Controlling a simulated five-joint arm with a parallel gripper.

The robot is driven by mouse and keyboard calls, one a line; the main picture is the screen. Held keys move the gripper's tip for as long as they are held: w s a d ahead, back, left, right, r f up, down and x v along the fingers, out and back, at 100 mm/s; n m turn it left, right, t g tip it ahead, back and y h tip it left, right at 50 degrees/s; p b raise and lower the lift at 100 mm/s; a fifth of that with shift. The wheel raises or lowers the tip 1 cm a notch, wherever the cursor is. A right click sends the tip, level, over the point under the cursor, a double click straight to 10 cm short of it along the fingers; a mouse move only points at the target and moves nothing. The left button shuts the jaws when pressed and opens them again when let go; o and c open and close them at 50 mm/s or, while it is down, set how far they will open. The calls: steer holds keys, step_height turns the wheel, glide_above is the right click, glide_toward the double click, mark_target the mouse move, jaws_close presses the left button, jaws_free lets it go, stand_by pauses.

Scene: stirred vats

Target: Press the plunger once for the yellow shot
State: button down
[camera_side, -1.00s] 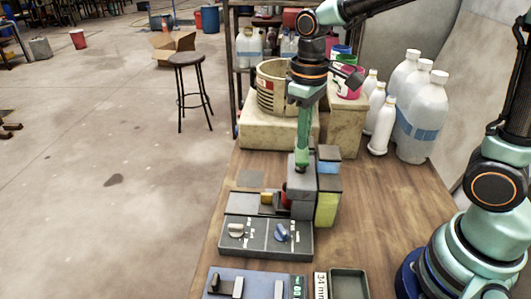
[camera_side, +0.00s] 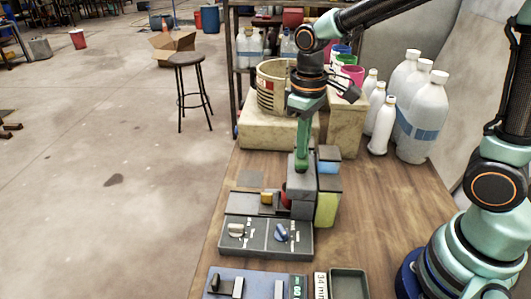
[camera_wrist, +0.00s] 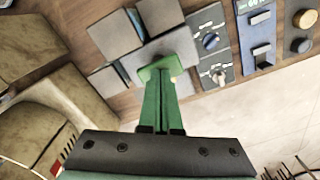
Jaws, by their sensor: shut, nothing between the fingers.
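The dispenser is a grey block (camera_side: 301,187) on the bench, with a yellow-faced container (camera_side: 326,209) and a blue-faced container (camera_side: 329,167) at its right. Small yellow (camera_side: 266,198) and red (camera_side: 286,199) parts sit at its left. My gripper (camera_side: 302,170) points down with its green fingers shut and empty, its tips at the top of the grey block. In the wrist view, the fingers (camera_wrist: 162,74) reach to the middle of the block. I cannot make out a separate plunger; the fingers may hide it.
A dark panel (camera_side: 258,250) with a white and a blue knob stands in front of the dispenser. A blue-grey panel with levers and a green tray (camera_side: 347,284) are at the front edge. White bottles (camera_side: 423,112) stand at the back right. Bare wood lies to the right.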

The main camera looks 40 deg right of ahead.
steer(key=shift+f, duration=0.75)
step_height(320, 180, up, 9)
stand_by(1.3)
steer(key=s+d+m+t, duration=0.3)
steer(key=s+d+t, duration=0.2)
steer(key=s, duration=0.1)
steer(key=shift+s+d+r+t, duration=0.15)
steer(key=shift+s+r+t, duration=0.15)
steer(key=shift+r, duration=0.1)
stand_by(0.9)
